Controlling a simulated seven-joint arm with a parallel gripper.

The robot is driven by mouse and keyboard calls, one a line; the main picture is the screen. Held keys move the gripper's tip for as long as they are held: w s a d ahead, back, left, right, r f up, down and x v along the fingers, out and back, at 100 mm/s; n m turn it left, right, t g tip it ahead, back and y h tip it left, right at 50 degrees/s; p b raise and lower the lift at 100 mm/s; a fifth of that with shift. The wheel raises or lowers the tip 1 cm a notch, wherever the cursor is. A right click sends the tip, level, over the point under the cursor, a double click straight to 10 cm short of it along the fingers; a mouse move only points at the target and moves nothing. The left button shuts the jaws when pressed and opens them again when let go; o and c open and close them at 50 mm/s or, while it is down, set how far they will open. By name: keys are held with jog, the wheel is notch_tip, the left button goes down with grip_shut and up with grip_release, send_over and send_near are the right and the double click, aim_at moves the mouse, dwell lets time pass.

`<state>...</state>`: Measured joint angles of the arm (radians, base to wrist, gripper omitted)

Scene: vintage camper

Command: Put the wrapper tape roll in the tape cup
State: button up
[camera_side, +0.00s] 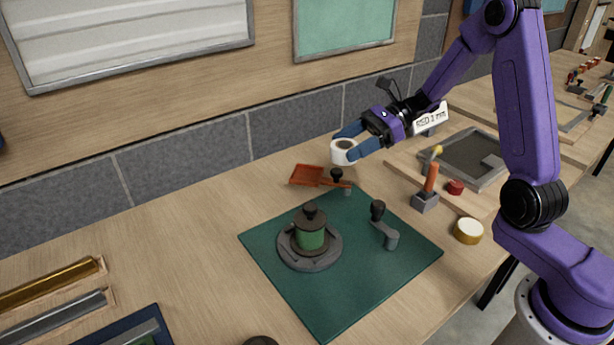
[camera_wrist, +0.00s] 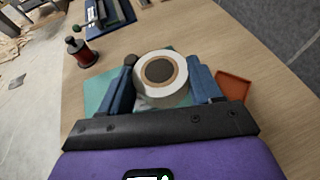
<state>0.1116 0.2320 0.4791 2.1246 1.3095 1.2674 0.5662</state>
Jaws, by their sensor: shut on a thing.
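My gripper (camera_side: 352,145) is shut on the white wrapper tape roll (camera_side: 343,154), held in the air above the back of the bench. In the wrist view the roll (camera_wrist: 178,94) sits between my two blue fingers (camera_wrist: 160,82), its brown core and dark hole facing the camera. A short round brass-coloured piece with a pale top (camera_side: 468,231) stands right of the green mat; it may be the tape cup, but I cannot tell. It is well apart from my gripper.
The green mat (camera_side: 330,304) bears a round grey fixture (camera_side: 296,258) with a green middle and a dark crank (camera_side: 390,239). An orange dustpan (camera_side: 306,175) lies near the wall. An orange-handled tool stands in a grey block (camera_side: 425,203). The bench's left middle is clear.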

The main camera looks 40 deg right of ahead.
jog(key=shift+d, duration=0.5)
jog(key=shift+w+d+f, duration=0.1)
jog(key=shift+w+f, duration=0.05)
jog(key=shift+w, duration=0.1)
jog(key=w+f, duration=0.3)
jog(key=w, duration=0.5)
send_over(313, 175)
jog(key=f, duration=0.5)
jog(key=shift+s+f, duration=0.25)
jog(key=shift+f, duration=0.15)
jog(key=shift+w+f, duration=0.2)
jog(key=shift+f, duration=0.75)
jog(key=shift+w+f, duration=0.15)
jog(key=shift+f, duration=0.8)
jog(key=shift+f, duration=0.15)
jog(key=o, duration=1.1)
